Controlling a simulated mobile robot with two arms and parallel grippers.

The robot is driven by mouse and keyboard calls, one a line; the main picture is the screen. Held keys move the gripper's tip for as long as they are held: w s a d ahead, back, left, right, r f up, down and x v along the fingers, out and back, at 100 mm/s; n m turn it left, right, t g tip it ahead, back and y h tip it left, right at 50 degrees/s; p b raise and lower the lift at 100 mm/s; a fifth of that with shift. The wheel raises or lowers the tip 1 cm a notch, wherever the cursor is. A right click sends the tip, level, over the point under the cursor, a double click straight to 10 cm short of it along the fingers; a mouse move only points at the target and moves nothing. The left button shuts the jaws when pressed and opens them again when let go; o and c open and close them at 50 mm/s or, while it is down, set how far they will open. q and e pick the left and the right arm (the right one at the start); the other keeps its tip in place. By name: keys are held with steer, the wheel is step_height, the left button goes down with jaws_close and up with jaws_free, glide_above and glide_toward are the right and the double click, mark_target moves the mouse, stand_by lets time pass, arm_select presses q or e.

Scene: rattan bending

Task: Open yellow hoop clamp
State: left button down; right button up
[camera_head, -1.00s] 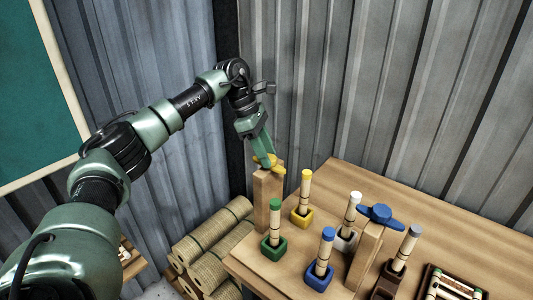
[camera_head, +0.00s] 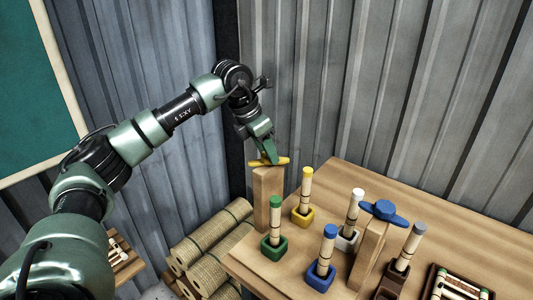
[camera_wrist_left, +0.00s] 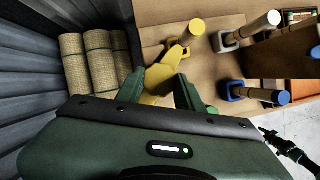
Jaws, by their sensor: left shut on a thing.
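The yellow hoop clamp (camera_head: 282,160) sits on top of a wooden post (camera_head: 268,190) at the table's left corner. My left gripper (camera_head: 270,158) is shut on the clamp from above. In the left wrist view the yellow clamp (camera_wrist_left: 157,82) shows between the two green fingers (camera_wrist_left: 160,88), with its far end reaching past them. The fingers hide part of the clamp.
Pegs in yellow (camera_head: 303,213), green (camera_head: 273,243), blue (camera_head: 322,270) and white (camera_head: 348,236) holders stand close by on the table (camera_head: 450,235). A blue clamp (camera_head: 383,211) tops another post. Rattan bundles (camera_head: 210,255) lie at lower left.

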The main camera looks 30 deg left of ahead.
arm_select(q)
steer(key=n+y, duration=0.1)
steer(key=n, duration=0.1)
steer(key=n+y+b, duration=0.1)
steer(key=n, duration=0.2)
steer(key=shift+d, duration=0.2)
steer(key=shift+r+n+y+b, duration=0.1)
steer(key=shift+n+y+b, duration=0.45)
steer(key=shift+n, duration=1.15)
steer(key=c, duration=0.9)
jaws_free()
steer(key=b+v, duration=0.1)
steer(key=v, duration=0.6)
steer(key=shift+r+b, duration=0.3)
steer(key=shift+b, duration=0.05)
steer(key=shift+s+d+f, duration=0.1)
steer(key=shift+s, duration=0.1)
